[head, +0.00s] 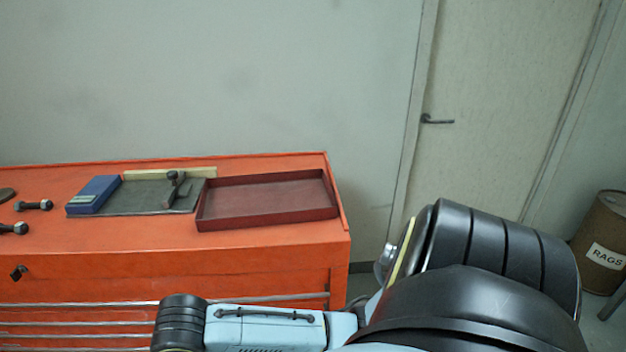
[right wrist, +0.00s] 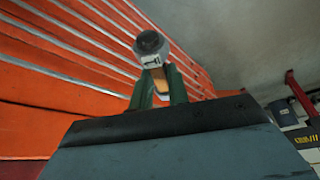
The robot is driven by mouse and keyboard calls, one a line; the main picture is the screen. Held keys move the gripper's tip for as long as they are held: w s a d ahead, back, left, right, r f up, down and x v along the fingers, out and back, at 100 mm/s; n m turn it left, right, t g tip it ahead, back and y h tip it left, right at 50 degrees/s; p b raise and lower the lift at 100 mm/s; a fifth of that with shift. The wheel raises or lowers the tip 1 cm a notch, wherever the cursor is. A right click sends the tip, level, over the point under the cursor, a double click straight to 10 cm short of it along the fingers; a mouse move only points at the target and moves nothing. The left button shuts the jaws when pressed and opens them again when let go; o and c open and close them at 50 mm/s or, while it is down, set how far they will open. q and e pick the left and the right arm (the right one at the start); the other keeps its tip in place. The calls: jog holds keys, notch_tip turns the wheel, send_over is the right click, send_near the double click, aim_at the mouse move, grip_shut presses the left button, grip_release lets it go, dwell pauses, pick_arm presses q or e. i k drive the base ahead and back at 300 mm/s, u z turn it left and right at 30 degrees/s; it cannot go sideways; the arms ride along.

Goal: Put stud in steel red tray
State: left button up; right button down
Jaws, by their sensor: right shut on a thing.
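The red steel tray (head: 268,202) lies on top of the orange tool chest, near its right end, and is empty. In the right wrist view my right gripper (right wrist: 160,84) is shut on a stud (right wrist: 150,43). The stud's round grey end points away from the fingers, and the part between them is mostly hidden. The gripper is beside the drawer fronts of the orange chest. In the head view my right arm fills the lower right, and its gripper does not show. My left gripper is not in view.
The orange chest top (head: 120,250) also holds a dark mat (head: 145,198) with a blue box (head: 93,194) and a small dark tool (head: 177,184). Two more dark studs (head: 34,205) lie at the left. A rags drum (head: 603,240) stands far right.

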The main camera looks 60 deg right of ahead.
aim_at(267, 202)
jog(key=z, duration=1.45)
